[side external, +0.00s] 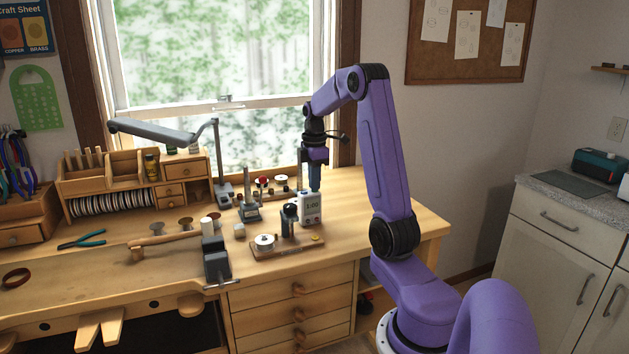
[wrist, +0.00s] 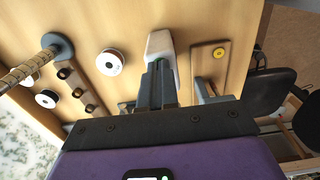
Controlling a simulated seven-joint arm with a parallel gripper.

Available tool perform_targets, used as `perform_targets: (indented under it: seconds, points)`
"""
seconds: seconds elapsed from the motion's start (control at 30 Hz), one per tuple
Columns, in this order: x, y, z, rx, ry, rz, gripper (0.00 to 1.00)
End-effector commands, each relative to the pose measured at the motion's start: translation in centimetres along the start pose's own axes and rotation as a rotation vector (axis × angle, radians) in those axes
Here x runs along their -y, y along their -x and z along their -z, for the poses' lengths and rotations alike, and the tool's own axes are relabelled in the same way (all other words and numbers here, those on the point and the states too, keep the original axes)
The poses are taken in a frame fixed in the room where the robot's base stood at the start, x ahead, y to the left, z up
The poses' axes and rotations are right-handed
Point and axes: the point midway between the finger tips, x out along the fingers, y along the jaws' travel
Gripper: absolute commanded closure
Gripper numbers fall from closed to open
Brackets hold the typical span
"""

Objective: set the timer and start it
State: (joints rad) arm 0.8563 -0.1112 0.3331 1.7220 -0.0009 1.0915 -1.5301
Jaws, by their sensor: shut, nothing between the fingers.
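The timer (side external: 311,209) is a small white box standing upright on the wooden workbench, with a dark display that appears to read 1:00. Small marks below the display look like buttons. My gripper (side external: 315,189) points straight down with its fingers shut and empty, right at the timer's top. In the wrist view the shut fingers (wrist: 159,68) reach the white timer (wrist: 160,44) and cover part of it. I cannot tell whether they touch it or press a button.
A wooden board (side external: 262,251) with a dark upright tool and a yellow button-like disc is in front of the timer. Spools (wrist: 110,62) and a rack with round holes (wrist: 80,90) lie nearby. A dark vise (side external: 216,262) is at the bench front. The bench's right end is clear.

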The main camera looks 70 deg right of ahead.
Motion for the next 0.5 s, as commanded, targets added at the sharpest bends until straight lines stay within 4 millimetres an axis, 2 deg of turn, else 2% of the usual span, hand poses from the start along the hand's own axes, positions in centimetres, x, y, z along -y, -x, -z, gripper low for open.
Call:
perform_targets:
  seconds: [0.17,0.33,0.5]
  points:
    - [0.0,-0.3,0.0,0.0,0.0,0.002,1.0]
    - [0.1,-1.8,0.0,0.0,0.0,0.006,1.0]
    - [0.1,-2.0,0.0,0.0,0.0,0.008,1.0]
